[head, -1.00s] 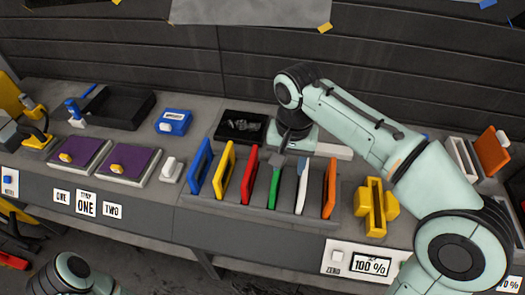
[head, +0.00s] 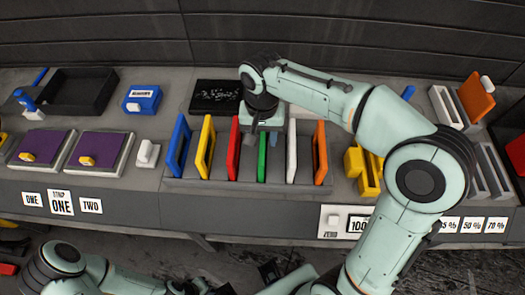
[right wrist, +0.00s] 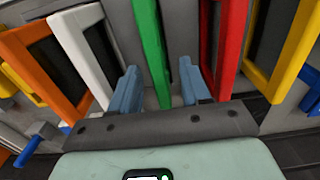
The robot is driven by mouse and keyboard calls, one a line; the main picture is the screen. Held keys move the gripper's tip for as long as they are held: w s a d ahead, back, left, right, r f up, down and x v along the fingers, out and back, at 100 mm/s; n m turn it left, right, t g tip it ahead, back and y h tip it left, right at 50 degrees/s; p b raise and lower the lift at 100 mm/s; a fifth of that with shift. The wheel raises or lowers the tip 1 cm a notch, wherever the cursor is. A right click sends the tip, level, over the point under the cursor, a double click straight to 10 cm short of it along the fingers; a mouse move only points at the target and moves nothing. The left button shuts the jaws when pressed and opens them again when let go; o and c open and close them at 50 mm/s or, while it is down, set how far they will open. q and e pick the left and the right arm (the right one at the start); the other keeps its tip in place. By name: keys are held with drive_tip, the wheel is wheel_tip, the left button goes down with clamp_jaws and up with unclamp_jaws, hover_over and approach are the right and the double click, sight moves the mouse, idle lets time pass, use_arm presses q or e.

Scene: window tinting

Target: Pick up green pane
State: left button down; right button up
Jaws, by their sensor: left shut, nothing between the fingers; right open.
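The green pane (head: 262,158) stands upright in a grey rack (head: 225,187), between the red pane (head: 233,150) and the white pane (head: 292,152). My right gripper (head: 264,137) is open at its top, partly hiding it.
The blue (head: 179,145), yellow (head: 205,147) and orange (head: 320,152) panes share the rack, with narrow gaps. A black tray (head: 214,97) lies behind it. Yellow holders (head: 362,170) stand to the right; a white-handled block (head: 147,152) stands to the left.

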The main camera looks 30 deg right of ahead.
wheel_tip(320, 180, down, 4)
drive_tip(key=shift+s+f, duration=0.1)
drive_tip(key=shift+f, duration=0.05)
clamp_jaws()
drive_tip(key=shift+r, duration=0.2)
